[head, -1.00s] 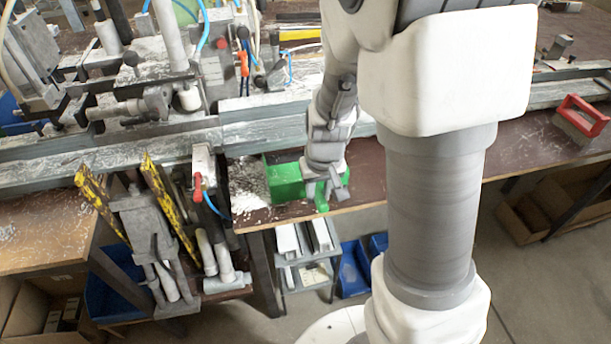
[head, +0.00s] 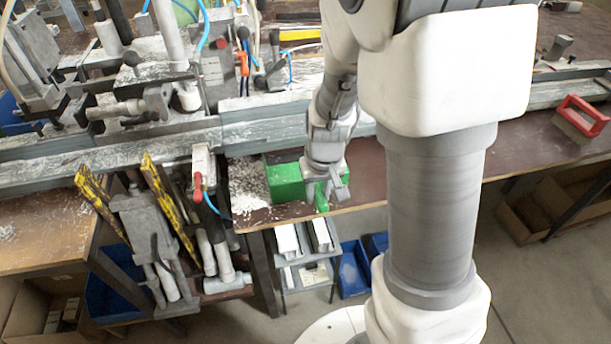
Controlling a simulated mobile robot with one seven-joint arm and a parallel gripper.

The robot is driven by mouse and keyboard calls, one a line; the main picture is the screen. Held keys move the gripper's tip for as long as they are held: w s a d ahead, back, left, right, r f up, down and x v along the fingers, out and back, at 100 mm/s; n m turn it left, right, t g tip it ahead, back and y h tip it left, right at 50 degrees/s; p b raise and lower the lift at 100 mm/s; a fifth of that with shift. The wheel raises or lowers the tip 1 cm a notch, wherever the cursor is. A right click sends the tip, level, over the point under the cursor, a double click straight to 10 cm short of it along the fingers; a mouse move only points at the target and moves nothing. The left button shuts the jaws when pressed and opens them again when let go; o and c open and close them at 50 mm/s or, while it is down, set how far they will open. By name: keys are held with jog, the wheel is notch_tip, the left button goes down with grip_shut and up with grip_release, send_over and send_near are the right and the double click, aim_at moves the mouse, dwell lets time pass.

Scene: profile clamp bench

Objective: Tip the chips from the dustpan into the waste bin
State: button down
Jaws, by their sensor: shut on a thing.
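The green dustpan (head: 285,182) lies on the brown bench top near its front edge, partly hidden by my gripper. My gripper (head: 324,198) points down over the dustpan's handle end and is shut on the green handle. White chips (head: 248,188) are scattered on the bench just left of the dustpan. Whether chips lie in the pan cannot be told from this view. No waste bin can be made out with certainty.
A red-handled brush (head: 583,118) rests on the bench at the right. The chip-dusted clamp machine (head: 150,105) and a long profile rail (head: 270,128) stand behind and left. Blue boxes (head: 354,270) and a grey rack (head: 305,262) are below the bench edge. Bench between dustpan and brush is clear.

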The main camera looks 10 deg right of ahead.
notch_tip(320, 180, up, 12)
jog(key=p, duration=1)
